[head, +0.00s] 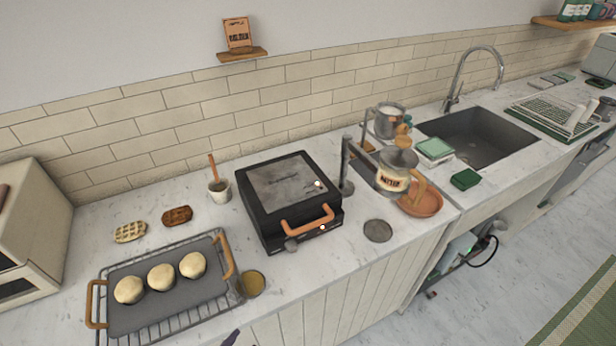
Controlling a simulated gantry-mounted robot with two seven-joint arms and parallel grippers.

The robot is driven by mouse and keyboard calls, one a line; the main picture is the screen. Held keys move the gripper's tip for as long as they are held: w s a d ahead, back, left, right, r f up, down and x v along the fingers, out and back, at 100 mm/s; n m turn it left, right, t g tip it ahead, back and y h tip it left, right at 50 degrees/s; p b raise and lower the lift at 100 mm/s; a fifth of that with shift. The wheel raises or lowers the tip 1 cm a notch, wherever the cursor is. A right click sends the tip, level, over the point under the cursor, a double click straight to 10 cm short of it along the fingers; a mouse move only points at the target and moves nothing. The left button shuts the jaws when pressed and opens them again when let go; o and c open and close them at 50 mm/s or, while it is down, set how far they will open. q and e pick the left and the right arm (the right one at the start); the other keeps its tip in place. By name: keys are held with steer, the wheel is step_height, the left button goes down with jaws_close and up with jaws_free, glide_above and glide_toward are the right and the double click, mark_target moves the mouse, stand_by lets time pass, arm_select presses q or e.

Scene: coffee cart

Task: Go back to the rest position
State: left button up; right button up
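Neither of my grippers shows clearly in the head view. A small dark shape (231,338) pokes in at the bottom edge, left of the middle. It is too cut off to tell what it is. The worktop (330,268) shows no arm over it. A black press or grill (287,200) with an orange handle stands shut in the middle of it.
A grey tray (168,317) with several dough balls lies on a wire rack at the left front. A glass pot (395,173) stands right of the press, near an orange dish (421,200). The sink (480,137) is farther right.

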arm_select(q)
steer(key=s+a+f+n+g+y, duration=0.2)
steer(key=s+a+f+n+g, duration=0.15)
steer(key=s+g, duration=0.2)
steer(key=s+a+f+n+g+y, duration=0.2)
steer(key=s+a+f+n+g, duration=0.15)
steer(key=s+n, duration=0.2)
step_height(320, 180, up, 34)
steer(key=p, duration=3.3)
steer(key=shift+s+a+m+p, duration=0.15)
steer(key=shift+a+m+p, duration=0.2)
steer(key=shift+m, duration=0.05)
